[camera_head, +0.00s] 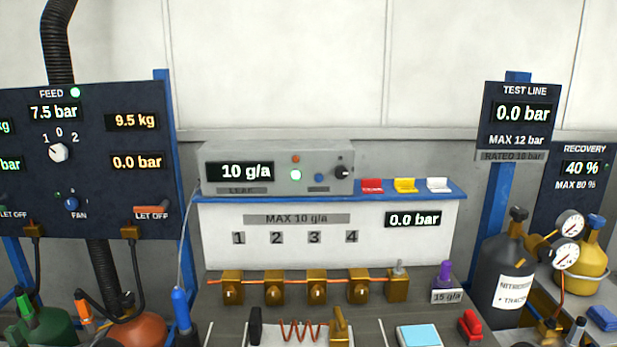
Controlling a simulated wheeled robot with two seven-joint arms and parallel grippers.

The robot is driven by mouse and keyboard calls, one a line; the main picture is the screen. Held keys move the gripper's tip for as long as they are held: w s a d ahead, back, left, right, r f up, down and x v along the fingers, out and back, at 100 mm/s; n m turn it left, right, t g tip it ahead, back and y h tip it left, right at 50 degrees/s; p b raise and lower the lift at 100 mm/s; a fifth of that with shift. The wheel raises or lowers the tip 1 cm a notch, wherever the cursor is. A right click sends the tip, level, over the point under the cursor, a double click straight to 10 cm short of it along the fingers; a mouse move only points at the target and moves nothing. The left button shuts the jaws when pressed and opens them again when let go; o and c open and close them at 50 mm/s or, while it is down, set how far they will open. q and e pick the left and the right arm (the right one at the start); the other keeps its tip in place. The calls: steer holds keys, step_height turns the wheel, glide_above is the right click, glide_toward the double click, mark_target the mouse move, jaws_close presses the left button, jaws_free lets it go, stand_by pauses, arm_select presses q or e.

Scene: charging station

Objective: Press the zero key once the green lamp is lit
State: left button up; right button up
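The grey leak detector box (222,158) stands on the blue shelf in the middle of the head view. Its display (247,172) reads 10 g/a. A green lamp (296,174) on its front glows brightly, and a small orange-red lamp (296,158) sits above it. A round blue key (318,178) is to the right of the green lamp, above a grey label too small to read; I cannot tell whether it is the zero key. Neither of my grippers is in view.
Red, yellow and white tags (405,185) lie right of the box on the blue shelf (445,190). Below, brass valves (275,291) line a copper pipe. A FEED panel (95,185) with another lit green lamp (75,92) stands left; a dark cylinder (505,270) stands right.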

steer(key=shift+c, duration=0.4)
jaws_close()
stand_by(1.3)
